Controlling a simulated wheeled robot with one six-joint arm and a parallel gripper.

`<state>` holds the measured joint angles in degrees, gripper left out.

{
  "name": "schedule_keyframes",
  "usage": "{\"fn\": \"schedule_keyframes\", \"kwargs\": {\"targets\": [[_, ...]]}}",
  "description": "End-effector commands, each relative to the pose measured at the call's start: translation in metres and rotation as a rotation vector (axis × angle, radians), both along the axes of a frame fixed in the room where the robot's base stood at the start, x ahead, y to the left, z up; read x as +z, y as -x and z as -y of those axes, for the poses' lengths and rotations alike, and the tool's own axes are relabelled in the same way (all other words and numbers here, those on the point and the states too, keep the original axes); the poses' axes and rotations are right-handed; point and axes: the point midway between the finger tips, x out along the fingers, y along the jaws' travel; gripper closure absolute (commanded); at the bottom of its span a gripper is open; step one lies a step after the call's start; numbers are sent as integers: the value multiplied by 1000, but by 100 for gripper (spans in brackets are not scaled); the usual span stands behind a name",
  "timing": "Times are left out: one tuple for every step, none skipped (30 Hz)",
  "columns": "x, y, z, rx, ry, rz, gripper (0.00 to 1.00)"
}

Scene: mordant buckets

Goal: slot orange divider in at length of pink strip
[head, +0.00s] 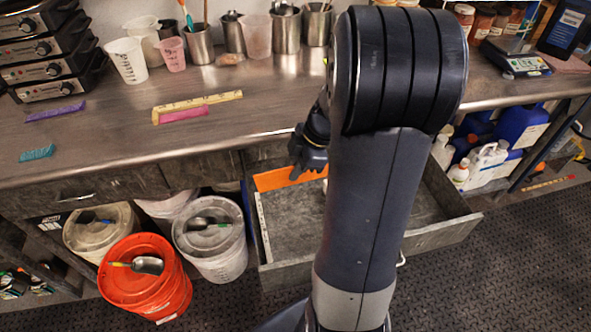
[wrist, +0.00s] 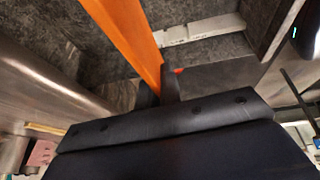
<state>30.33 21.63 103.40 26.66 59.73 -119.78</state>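The orange divider (head: 284,179) is in the open drawer (head: 290,272), near its back end by the counter. It also shows in the wrist view (wrist: 130,35) as a long orange board running to the fingers. My gripper (head: 308,163) is at the divider's upper edge, its fingers (wrist: 157,92) closed on the board. My arm hides the divider's right part and some of the drawer. The pink strip (head: 184,114) lies on the counter along a yellow ruler (head: 215,98). Whether the divider sits in a slot cannot be told.
A white marked strip (head: 264,228) runs along the drawer's left side; a pale rail (wrist: 203,30) shows in the wrist view. Purple (head: 55,112) and teal (head: 37,154) strips lie on the counter. An orange bucket (head: 150,285) and white buckets stand left of the drawer.

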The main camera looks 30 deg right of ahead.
Motion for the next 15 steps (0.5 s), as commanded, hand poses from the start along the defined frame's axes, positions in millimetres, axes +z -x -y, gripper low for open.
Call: {"fn": "schedule_keyframes", "kwargs": {"targets": [[4,0,0,0,0,1,100],[5,0,0,1,0,1,100],[7,0,0,1,0,1,100],[8,0,0,1,0,1,100],[9,0,0,1,0,1,100],[11,0,0,1,0,1,100],[12,0,0,0,1,2,100],[13,0,0,0,1,2,100],[15,0,0,0,2,2,100],[16,0,0,0,2,2,100],[17,0,0,0,2,2,100],[19,0,0,0,2,2,100],[20,0,0,-1,1,2,100],[21,0,0,-1,1,2,100],[22,0,0,-1,0,2,100]]}}
